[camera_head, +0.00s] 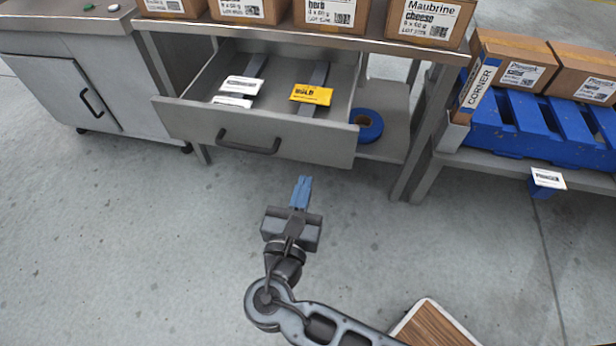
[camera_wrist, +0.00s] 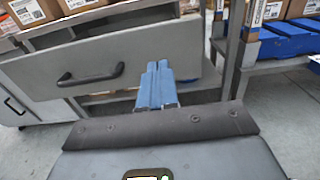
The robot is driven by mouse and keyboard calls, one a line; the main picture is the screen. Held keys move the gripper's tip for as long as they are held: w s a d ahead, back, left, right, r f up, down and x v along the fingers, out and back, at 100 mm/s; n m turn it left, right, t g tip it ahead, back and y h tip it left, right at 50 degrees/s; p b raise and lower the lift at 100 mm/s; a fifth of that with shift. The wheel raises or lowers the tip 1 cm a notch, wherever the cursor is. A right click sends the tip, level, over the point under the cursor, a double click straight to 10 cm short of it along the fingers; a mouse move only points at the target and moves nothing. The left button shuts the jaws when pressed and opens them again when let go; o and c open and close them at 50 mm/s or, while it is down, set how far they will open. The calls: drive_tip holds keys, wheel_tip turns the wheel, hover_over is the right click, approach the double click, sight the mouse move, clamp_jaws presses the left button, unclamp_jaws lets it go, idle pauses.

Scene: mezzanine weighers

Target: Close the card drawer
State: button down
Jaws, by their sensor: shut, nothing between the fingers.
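The card drawer (camera_head: 190,118) is grey and stands pulled out from under the table, with a dark bar handle (camera_head: 248,145) on its front. White cards (camera_head: 240,85) and a yellow card (camera_head: 311,94) lie inside it. My gripper (camera_head: 303,180) has blue fingers, shut together and empty. It is in front of the drawer, a little right of the handle and apart from the front panel in the head view. In the wrist view the drawer front (camera_wrist: 40,80) spans the upper left, with its handle (camera_wrist: 90,75) left of my fingers (camera_wrist: 157,72).
Cardboard boxes (camera_head: 330,14) stand on the table above the drawer. A blue roll (camera_head: 368,125) lies on the lower shelf. A table leg (camera_head: 425,150) and blue pallet (camera_head: 500,125) are to the right. A grey cabinet (camera_head: 75,80) stands at left.

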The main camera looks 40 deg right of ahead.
sight(320, 132)
drive_tip(key=b+x, duration=0.1)
drive_tip(key=x, duration=1.1)
drive_tip(key=shift+d, duration=0.15)
drive_tip(key=shift+w, duration=0.1)
drive_tip(key=shift+w+d, duration=0.1)
drive_tip(key=shift+d, duration=0.15)
drive_tip(key=b+x, duration=0.3)
drive_tip(key=x, duration=2.4)
drive_tip(key=shift+w+d+f+b, duration=0.15)
drive_tip(key=shift+w+b, duration=0.05)
drive_tip(key=shift+b, duration=0.2)
drive_tip(key=shift+w+d, duration=0.3)
drive_tip(key=shift+d, duration=0.2)
drive_tip(key=shift+w+r, duration=0.1)
drive_tip(key=shift+r, duration=0.15)
drive_tip(key=shift+d, duration=0.15)
